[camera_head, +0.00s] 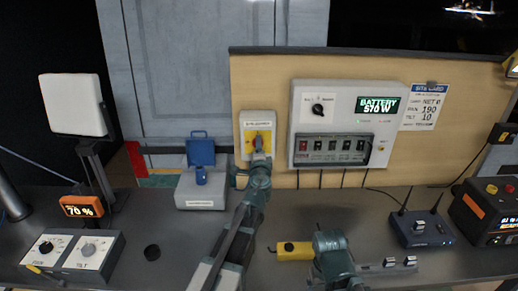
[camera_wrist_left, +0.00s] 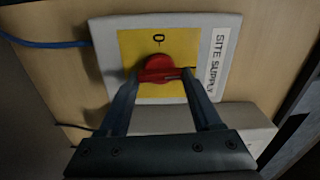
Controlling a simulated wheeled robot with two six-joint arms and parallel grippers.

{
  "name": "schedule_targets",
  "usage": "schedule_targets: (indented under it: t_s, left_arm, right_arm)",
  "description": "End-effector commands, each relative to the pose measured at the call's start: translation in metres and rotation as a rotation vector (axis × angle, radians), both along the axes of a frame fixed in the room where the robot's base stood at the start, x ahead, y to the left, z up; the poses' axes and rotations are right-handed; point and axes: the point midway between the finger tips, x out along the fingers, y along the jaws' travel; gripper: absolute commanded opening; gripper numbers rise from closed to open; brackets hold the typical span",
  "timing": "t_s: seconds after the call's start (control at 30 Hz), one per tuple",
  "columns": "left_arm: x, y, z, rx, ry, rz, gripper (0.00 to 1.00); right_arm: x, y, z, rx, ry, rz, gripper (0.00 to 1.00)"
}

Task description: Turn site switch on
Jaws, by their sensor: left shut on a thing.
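The site switch is a light plate with a yellow face (camera_head: 248,136) on the wooden panel in the head view. It also shows in the left wrist view as a plate (camera_wrist_left: 108,45) marked SITE SUPPLY, with an O above the knob. Its red knob (camera_wrist_left: 160,68) lies lengthwise across that picture, the O off its line. My left gripper (camera_head: 259,146) is at the switch, and in the wrist view its two fingers (camera_wrist_left: 163,82) are shut on the red knob from either side. In the head view my left gripper hides most of the knob. My right arm shows low; its gripper is not clearly seen.
A white battery panel (camera_head: 345,100) with a dial and a switch row is right of the switch. A blue-lidded grey box (camera_head: 203,190) stands below left. A pan-tilt box (camera_head: 72,256), a yellow item (camera_head: 290,251) and a router (camera_head: 421,229) are on the desk.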

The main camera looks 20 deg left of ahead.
Motion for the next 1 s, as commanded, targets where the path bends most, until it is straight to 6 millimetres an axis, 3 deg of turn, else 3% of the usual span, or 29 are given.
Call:
schedule_targets:
  t_s: [0.77,0.8,0.93,1.0]
  left_arm:
    - [-0.0013,-0.0010,-0.0010,0.080,0.023,-0.002,0.10]
    - [-0.0013,-0.0010,-0.0010,0.079,0.023,-0.002,0.73]
    - [-0.0010,-0.0008,-0.0009,0.079,0.023,-0.001,0.95]
    - [-0.0009,-0.0006,-0.0008,0.079,0.023,-0.001,0.95]
  right_arm:
    - [-0.0001,0.0000,-0.0009,0.000,0.000,0.000,0.86]
    - [-0.0001,0.0000,-0.0009,0.000,0.000,0.000,0.86]
    - [0.0000,0.0000,-0.0008,0.000,0.000,0.000,0.86]
    - [0.0000,0.0000,-0.0007,0.000,0.000,0.000,0.86]
